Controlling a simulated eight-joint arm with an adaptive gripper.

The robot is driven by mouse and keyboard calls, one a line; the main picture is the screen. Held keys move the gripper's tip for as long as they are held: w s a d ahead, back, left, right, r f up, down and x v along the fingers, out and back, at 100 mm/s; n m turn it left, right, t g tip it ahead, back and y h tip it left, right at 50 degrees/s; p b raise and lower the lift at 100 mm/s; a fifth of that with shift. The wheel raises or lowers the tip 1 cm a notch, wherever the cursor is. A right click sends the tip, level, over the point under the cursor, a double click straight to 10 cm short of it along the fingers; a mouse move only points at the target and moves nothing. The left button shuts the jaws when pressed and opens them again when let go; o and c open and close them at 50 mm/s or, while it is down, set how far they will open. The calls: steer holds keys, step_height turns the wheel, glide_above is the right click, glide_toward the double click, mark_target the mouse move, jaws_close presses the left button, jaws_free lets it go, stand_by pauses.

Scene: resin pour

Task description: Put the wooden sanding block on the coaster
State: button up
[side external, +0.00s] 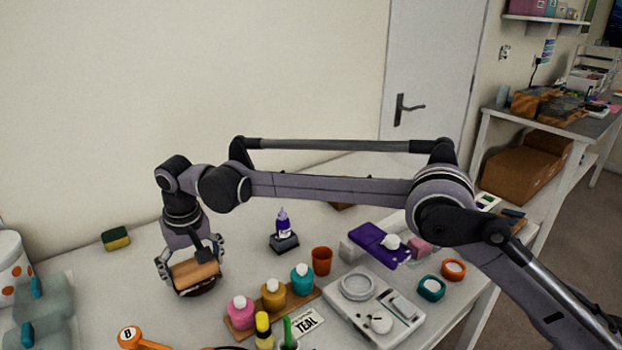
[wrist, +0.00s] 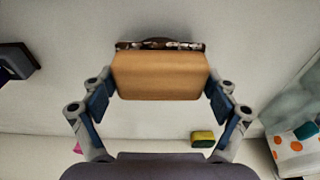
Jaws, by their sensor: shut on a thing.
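The wooden sanding block (side external: 195,271) is light brown and sits between the fingers of my gripper (side external: 193,275) at the left of the table in the side view. In the wrist view, my gripper (wrist: 159,92) is shut on the block (wrist: 160,76), with one blue-padded finger at each side. A dark brown, rounded piece (side external: 202,288) shows just under the block, and a brown and white edge (wrist: 160,45) shows beyond it in the wrist view. This may be the coaster, mostly hidden by the block. I cannot tell whether the block touches it.
A yellow-green sponge (side external: 116,239) lies behind on the left. A wooden rack (side external: 240,331) with pink, amber and teal bottles stands to the right, near a purple-capped bottle (side external: 283,228) and an orange cup (side external: 321,261). An orange-dotted white container (side external: 12,268) is far left.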

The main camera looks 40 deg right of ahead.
steer(key=shift+f, duration=0.6)
steer(key=shift+f, duration=0.1)
steer(key=o, duration=1)
